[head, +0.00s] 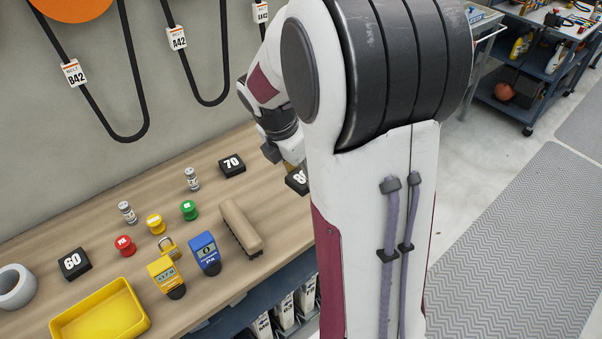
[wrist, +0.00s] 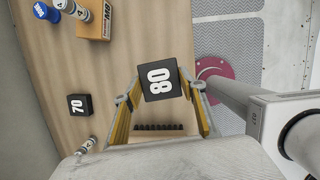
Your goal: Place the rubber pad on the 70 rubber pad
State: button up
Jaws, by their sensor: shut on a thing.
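A black rubber pad marked 80 (wrist: 160,79) is between the two yellow fingers of my gripper (wrist: 164,92) in the wrist view, which are shut on its sides. In the head view the same pad (head: 297,180) shows only in part beside my arm, and the gripper is mostly hidden. I cannot tell how high the pad is above the bench. The black rubber pad marked 70 (head: 232,166) lies flat on the wooden bench, left of my gripper. It also shows at the left in the wrist view (wrist: 79,104), with its top bare.
Two small vials (head: 192,179) (head: 127,212) stand near the 70 pad and farther left. A tan block (head: 240,228), colored knobs, two meters, a pad marked 60 (head: 74,263) and a yellow tray (head: 100,318) are on the bench. Bare wood surrounds the 70 pad.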

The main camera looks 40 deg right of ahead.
jog(key=shift+a, duration=0.1)
jog(key=shift+w+a+f, duration=0.15)
jog(key=shift+a+f, duration=0.15)
jog(key=shift+f, duration=0.25)
jog(key=w+a+r+n, duration=0.1)
jog(key=w+n, duration=0.1)
jog(key=w, duration=0.5)
jog(key=w+a+r+n+t, duration=0.1)
jog(key=w+a+n, duration=0.1)
jog(key=w, duration=0.6)
jog(key=w+a+r+n+t+y, duration=0.1)
jog(key=w+n, duration=0.3)
jog(key=w, duration=0.4)
jog(key=shift+w+a+r, duration=0.2)
jog(key=shift+a+r, duration=0.2)
jog(key=shift+a, duration=0.15)
jog(key=shift+f, duration=2.55)
